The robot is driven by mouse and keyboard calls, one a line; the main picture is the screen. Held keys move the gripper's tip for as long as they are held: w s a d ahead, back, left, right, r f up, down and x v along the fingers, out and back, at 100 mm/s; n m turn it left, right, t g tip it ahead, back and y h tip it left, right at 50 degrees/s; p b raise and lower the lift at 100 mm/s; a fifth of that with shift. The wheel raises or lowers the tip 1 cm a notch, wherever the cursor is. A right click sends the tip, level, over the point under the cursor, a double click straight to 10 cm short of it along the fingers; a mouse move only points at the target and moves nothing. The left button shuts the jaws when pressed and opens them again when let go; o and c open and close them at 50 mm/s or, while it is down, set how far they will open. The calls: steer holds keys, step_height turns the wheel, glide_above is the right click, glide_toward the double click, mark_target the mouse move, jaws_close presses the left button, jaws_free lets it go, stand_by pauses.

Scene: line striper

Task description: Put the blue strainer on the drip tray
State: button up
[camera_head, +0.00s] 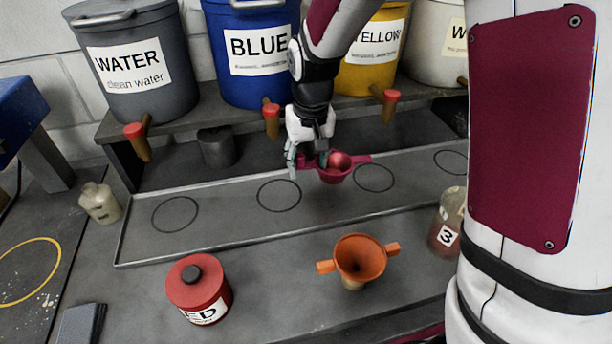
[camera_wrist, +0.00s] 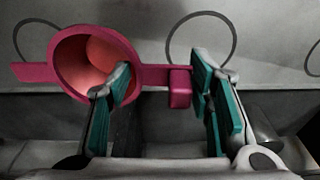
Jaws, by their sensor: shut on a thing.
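No strainer in view is blue. My gripper (camera_head: 312,165) is shut on a magenta strainer (camera_head: 338,172), a round cup with side handles. In the wrist view the strainer (camera_wrist: 62,75) has its cup at the left; one finger is at the cup and the other is beside the handle's block. The strainer is over the back part of the drip tray (camera_head: 225,218), between two ring marks; I cannot tell whether it touches the tray. An orange strainer (camera_head: 358,258) sits on a small container in front of the tray, its lower part hidden.
Grey WATER (camera_head: 135,65), BLUE (camera_head: 262,50) and YELLOW (camera_head: 372,55) buckets with taps stand on the shelf behind. A beige bottle (camera_head: 100,203) is at the left. The tray's left part is clear.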

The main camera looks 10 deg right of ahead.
step_height(320, 180, down, 6)
steer(key=shift+r, duration=0.25)
steer(key=shift+c, duration=0.5)
steer(key=o, duration=1.3)
steer(key=shift+f, duration=0.1)
step_height(320, 180, up, 11)
steer(key=s, duration=0.1)
steer(key=s+d+r+t, duration=0.2)
steer(key=s+d+r, duration=0.1)
steer(key=s+r, duration=0.65)
steer(key=shift+t, duration=0.7)
steer(key=s+d, duration=0.1)
steer(key=s, duration=0.3)
steer(key=s+d, duration=0.1)
steer(key=s, duration=0.4)
steer(key=s+r, duration=0.1)
steer(key=s, duration=0.4)
steer(key=shift+d+r, duration=0.1)
steer(key=shift+d, duration=0.3)
